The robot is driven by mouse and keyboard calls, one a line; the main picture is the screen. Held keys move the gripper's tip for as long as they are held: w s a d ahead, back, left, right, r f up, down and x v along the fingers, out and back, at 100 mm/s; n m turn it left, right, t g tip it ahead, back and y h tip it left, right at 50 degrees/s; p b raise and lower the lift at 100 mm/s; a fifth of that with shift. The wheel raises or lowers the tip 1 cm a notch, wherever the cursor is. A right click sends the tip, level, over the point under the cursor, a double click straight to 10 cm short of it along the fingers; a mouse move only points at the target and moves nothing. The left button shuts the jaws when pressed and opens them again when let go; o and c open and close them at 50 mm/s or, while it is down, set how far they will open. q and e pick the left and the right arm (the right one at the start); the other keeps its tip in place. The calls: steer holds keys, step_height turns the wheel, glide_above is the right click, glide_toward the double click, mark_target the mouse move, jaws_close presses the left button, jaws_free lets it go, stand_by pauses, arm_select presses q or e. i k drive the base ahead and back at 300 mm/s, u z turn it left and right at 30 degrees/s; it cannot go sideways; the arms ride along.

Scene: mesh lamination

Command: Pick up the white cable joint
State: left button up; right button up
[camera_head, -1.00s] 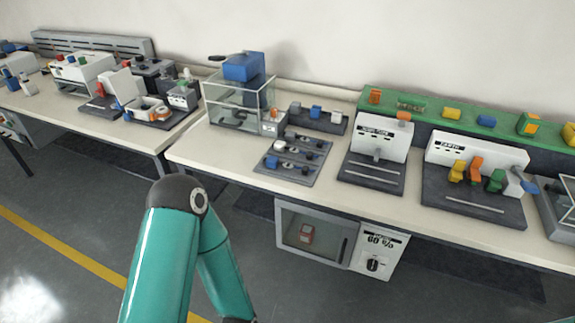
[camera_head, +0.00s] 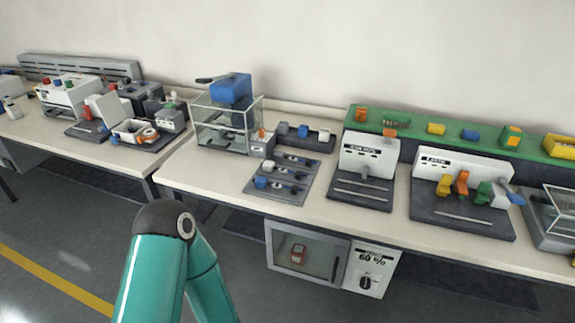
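A small whitish piece (camera_head: 283,128) stands at the left end of a dark holder at the back of the bench, beside a blue piece (camera_head: 302,131) and another pale piece (camera_head: 323,135). I cannot tell if one of these is the white cable joint. A grey tray (camera_head: 262,201) in front of the holder carries several small blue and pale parts with rods. A teal arm of mine rises from the bottom left, bent at its dark elbow. Neither gripper shows in the view.
A clear-walled box with a blue press (camera_head: 230,88) stands left of the holder. White-backed stations (camera_head: 368,157) and (camera_head: 450,165) stand to the right. A green shelf (camera_head: 400,125) runs behind them. An oven (camera_head: 306,255) sits below the bench. The bench's front strip (camera_head: 350,214) is mostly clear.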

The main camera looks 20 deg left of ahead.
mark_target(268, 167)
steer(key=k, duration=0.6)
steer(key=u, duration=0.5)
steer(key=i, duration=0.95)
steer(key=u, duration=0.75)
steer(key=i, duration=1)
steer(key=z, duration=0.15)
